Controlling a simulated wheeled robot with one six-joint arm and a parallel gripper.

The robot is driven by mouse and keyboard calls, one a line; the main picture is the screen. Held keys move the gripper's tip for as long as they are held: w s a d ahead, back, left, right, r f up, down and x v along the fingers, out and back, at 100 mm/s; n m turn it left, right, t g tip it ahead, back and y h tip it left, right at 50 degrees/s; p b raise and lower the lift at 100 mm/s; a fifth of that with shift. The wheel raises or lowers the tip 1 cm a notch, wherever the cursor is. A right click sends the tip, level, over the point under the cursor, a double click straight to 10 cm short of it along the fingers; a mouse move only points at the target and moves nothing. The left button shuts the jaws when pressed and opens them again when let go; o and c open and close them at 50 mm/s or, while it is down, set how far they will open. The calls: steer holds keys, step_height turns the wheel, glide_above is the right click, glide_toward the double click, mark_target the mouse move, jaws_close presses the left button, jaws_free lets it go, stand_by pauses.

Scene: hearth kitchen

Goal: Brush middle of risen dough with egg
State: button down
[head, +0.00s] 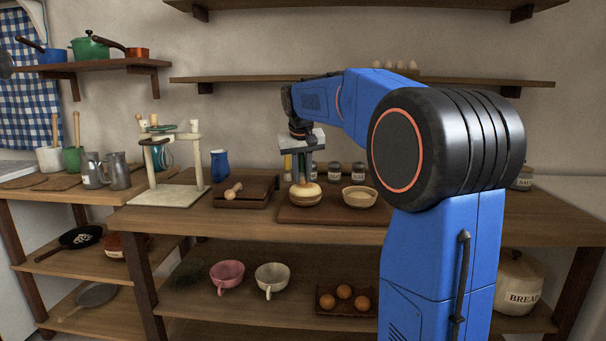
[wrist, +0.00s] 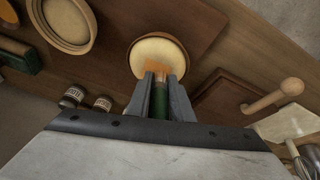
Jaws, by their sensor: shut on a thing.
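My gripper (head: 303,174) is shut on a pastry brush (wrist: 160,102) with a green handle and orange-tan bristles. It points down over the round, pale risen dough (head: 305,189), which sits in a shallow brown bowl (head: 305,202) on a dark wooden board (head: 340,215). In the wrist view the bristle end overlaps the near part of the dough (wrist: 158,52), close to its middle. I cannot tell whether the bristles touch it. A second bowl (head: 359,197) with pale contents stands to the right on the same board; it also shows in the wrist view (wrist: 66,22).
Several labelled jars (head: 358,171) stand behind the board. A wooden stand (head: 170,192) is farther left. Free counter shows in front.

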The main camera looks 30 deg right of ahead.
steer(key=shift+s+a, duration=0.35)
steer(key=shift+s, duration=0.25)
steer(key=shift+w, duration=0.1)
steer(key=shift+w+d+f, duration=0.1)
steer(key=shift+w+d, duration=0.35)
steer(key=shift+w, duration=0.25)
steer(key=shift+w+d, duration=0.4)
steer(key=shift+w, duration=0.25)
steer(key=shift+s, duration=0.15)
steer(key=shift+s+a+r, duration=0.1)
steer(key=shift+s+a, duration=0.35)
steer(key=shift+s, duration=0.2)
steer(key=shift+s+a+r, duration=0.1)
steer(key=shift+s+a, duration=0.3)
steer(key=shift+s, duration=0.2)
